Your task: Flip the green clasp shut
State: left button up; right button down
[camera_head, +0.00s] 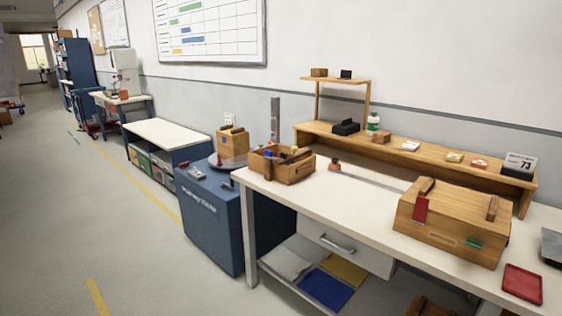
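A wooden box (440,228) with a lid stands on the right part of the white workbench. A small green clasp (474,244) sits on the right of its front face, short and low in the view. A longer red clasp (420,210) is at the left of the front, near the lid edge. Whether the green clasp is open or shut is too small to tell. Two brown wooden strips lie on the lid, and the lid looks down. Neither of my grippers is in view.
The white workbench (350,198) has a wooden shelf (400,155) at its back. A red tray (522,283) lies right of the box, and a grey object is cut off at the right edge. An open wooden crate (283,165) stands at the left end. Floor is clear at left.

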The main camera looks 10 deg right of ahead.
aim_at(473, 244)
jog(key=z, duration=1.45)
